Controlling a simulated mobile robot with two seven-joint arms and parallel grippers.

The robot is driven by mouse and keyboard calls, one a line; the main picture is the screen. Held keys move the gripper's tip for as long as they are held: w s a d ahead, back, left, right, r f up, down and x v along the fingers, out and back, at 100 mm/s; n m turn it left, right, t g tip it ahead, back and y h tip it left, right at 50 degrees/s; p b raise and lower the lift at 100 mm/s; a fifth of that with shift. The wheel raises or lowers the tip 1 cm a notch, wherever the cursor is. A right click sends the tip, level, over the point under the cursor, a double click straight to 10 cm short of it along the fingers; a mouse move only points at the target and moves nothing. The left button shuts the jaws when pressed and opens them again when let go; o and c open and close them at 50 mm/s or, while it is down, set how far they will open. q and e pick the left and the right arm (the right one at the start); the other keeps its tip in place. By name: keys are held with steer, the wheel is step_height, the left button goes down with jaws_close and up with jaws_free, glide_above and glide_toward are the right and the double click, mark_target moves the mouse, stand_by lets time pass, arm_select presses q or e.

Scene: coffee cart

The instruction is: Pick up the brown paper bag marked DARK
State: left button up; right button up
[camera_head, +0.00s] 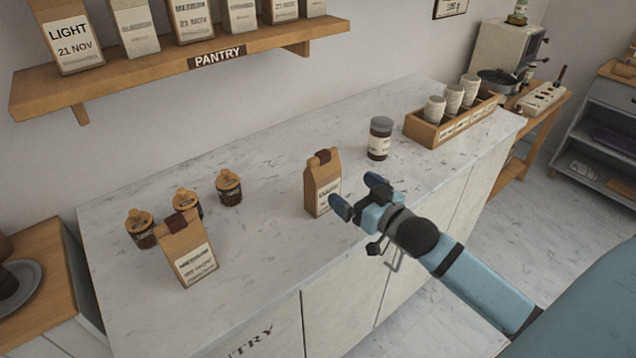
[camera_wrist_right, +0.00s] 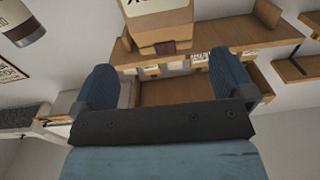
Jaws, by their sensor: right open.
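A brown paper bag (camera_head: 316,188) with a dark red clip stands upright on the marble counter; its label is too small to read in the head view. In the right wrist view a brown bag (camera_wrist_right: 158,40) shows ahead of and between the fingers, with part of a dark-lettered label cut off at the top edge. My right gripper (camera_head: 358,195) is open and empty, just right of this bag, with its fingers pointing toward it. Another brown bag (camera_head: 186,252), which appears marked MEDIUM, stands at the left of the counter. My left gripper is not in view.
Several small lidded jars (camera_head: 185,203) stand by the left bag. A wooden box (camera_head: 425,130) with pale containers is at the back right. The PANTRY shelf (camera_head: 150,72) above holds several bags. Counter between the two bags is clear.

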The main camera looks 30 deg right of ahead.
mark_target(328, 171)
steer(key=w, duration=0.4)
steer(key=shift+w+a, duration=0.2)
steer(key=shift+w, duration=0.2)
steer(key=shift+w+a+r+p, duration=0.1)
steer(key=shift+w+a+p, duration=0.05)
steer(key=shift+w, duration=0.75)
steer(key=shift+w+a+r+p, duration=0.1)
steer(key=shift+w+a, duration=0.05)
steer(key=shift+w, duration=0.75)
steer(key=shift+w+a+p, duration=0.15)
steer(key=shift+w, duration=0.75)
steer(key=shift+c, duration=0.2)
steer(key=c, duration=1.1)
